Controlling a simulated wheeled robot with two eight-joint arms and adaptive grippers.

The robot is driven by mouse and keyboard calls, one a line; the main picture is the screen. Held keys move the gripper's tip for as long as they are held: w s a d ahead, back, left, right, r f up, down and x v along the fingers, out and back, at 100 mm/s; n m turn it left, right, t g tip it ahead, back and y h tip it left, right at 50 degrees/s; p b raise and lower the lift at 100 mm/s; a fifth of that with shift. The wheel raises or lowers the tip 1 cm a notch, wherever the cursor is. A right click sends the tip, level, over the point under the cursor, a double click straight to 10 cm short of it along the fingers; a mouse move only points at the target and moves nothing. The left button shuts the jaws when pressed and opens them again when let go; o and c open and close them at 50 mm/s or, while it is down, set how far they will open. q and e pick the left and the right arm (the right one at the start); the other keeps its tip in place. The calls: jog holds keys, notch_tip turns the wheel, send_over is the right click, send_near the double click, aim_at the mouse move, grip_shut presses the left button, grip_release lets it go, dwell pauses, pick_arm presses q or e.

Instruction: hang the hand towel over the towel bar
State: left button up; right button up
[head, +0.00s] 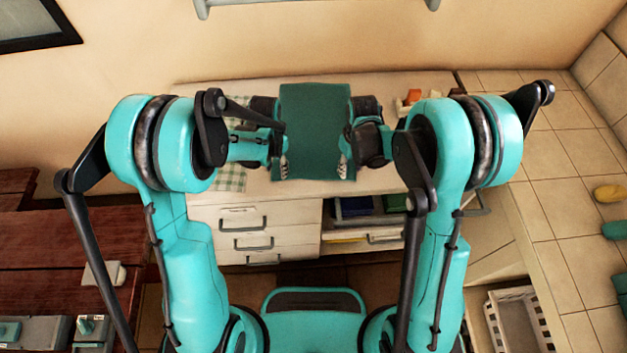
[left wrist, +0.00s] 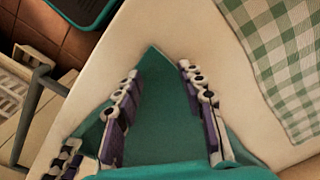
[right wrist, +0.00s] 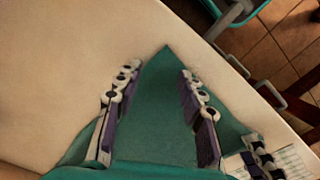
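The dark green hand towel (head: 315,130) is spread above or on the pale counter, its near edge close to the counter's front. My left gripper (head: 284,168) is at its near left corner and my right gripper (head: 344,168) at its near right corner. In the left wrist view the fingers (left wrist: 158,85) stand apart with a towel corner between them. In the right wrist view the fingers (right wrist: 160,80) also stand apart around a corner. Contact with the cloth is unclear. A grey rail (head: 484,203) projects at the counter's right end; a pale rail (head: 310,2) crosses the wall at top. Which is the towel bar is unclear.
A green checked cloth (head: 231,178) lies on the counter (head: 300,190) left of the towel. Small orange items (head: 413,96) sit at the back right. An open compartment (head: 352,213) and drawers (head: 250,228) are below. A white basket (head: 515,320) stands lower right.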

pick_arm(q)
jog(key=shift+f, duration=0.2)
pick_arm(e)
jog(key=shift+f, duration=0.2)
pick_arm(q)
jog(key=shift+f, duration=0.1)
grip_shut()
pick_arm(e)
jog(key=shift+f, duration=0.15)
grip_shut()
